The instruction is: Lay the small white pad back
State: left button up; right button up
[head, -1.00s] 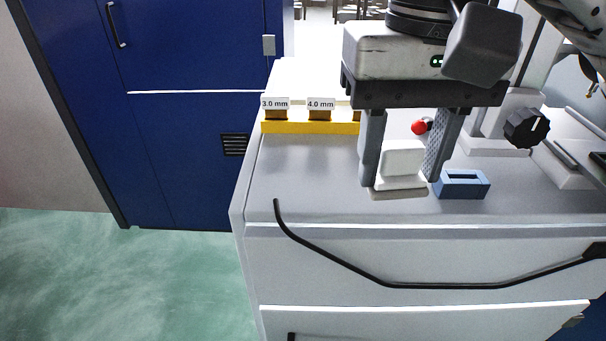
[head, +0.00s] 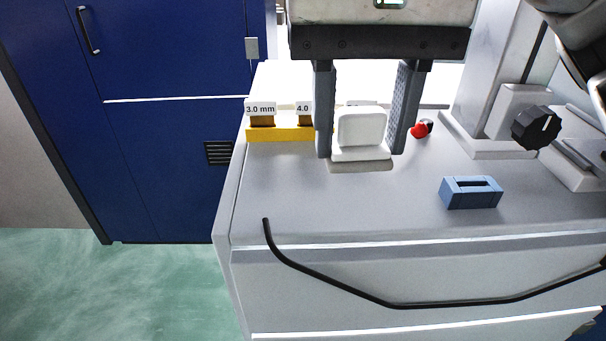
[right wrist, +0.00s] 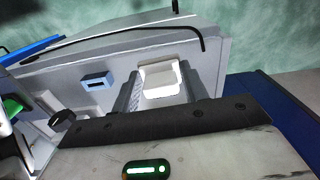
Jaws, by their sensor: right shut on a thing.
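The small white pad (head: 362,126) has a rounded block on a flatter white foot. My right gripper (head: 361,153) is shut on it, with one dark finger on each side. The pad is upright, over the left part of the grey worktop (head: 290,205), just in front of the yellow strip. A greyish-beige patch shows right under its foot; I cannot tell whether the pad touches the top. In the right wrist view the pad (right wrist: 160,78) also sits between the fingers. My left gripper is not in view.
A yellow strip (head: 280,135) with labelled blocks, "3.0 mm" and "4.0", stands behind and left of the pad. A blue slotted block (head: 471,193) is to the right. The front left worktop is clear.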

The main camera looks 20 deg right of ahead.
send_near(303, 204)
jog(key=shift+s+d+f, duration=0.3)
jog(key=shift+s+f, duration=0.2)
jog(key=shift+s, duration=0.15)
jog(key=shift+w+a+f+p, duration=0.3)
jog(key=shift+w+f, duration=0.2)
jog(key=shift+f, duration=0.2)
notch_tip(303, 204, down, 3)
jog(key=shift+w+p, duration=0.15)
jog(key=shift+p, duration=0.2)
jog(key=shift+f, duration=0.1)
jog(key=shift+f+b, duration=0.3)
jog(key=shift+b, duration=0.2)
jog(key=o, duration=0.9)
jog(key=shift+r, duration=0.1)
jog(key=shift+c, duration=0.2)
jog(key=shift+o, duration=0.8)
